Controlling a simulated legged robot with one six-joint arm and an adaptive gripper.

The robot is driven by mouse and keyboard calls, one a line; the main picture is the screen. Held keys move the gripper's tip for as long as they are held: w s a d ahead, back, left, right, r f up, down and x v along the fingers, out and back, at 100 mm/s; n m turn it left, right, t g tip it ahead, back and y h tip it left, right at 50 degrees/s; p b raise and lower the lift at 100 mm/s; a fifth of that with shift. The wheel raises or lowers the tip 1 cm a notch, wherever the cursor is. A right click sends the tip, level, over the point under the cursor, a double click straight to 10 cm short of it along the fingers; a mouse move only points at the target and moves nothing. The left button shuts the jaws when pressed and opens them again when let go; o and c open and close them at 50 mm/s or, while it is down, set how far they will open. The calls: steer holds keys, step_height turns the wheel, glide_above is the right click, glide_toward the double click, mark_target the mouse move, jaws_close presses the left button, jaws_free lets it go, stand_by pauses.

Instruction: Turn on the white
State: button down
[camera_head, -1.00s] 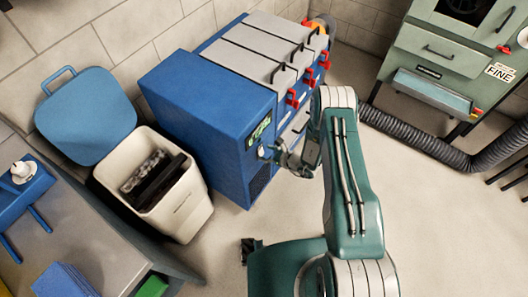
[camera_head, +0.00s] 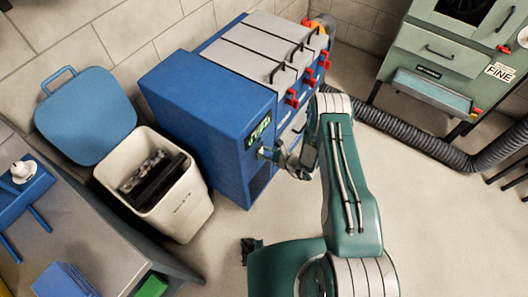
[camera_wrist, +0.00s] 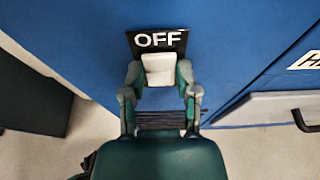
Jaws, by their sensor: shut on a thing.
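The blue machine (camera_head: 205,115) stands against the wall in the head view, and its blue front fills most of the wrist view (camera_wrist: 80,40). A white switch block (camera_wrist: 158,64) sits on that front, just below a black label reading OFF (camera_wrist: 158,41). My gripper (camera_wrist: 159,82) is shut on the white switch, one finger on each side of it. In the head view my gripper (camera_head: 267,154) is at the machine's front face, below a small green-lit display (camera_head: 259,129). The switch is too small and covered to make out there.
Lidded grey sections with red latches (camera_head: 292,97) line the machine's right part. An open cream bin (camera_head: 170,205) with dark things inside stands left of it. A grey-green cabinet (camera_head: 450,60) and a dark corrugated hose (camera_head: 420,135) are at right.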

steer(key=shift+d+f+t+y, duration=0.1)
steer(key=shift+t+y, duration=0.5)
steer(key=shift+y, duration=0.1)
steer(key=shift+c, duration=1.8)
jaws_free()
steer(key=v, duration=1.2)
steer(key=shift+f, duration=0.15)
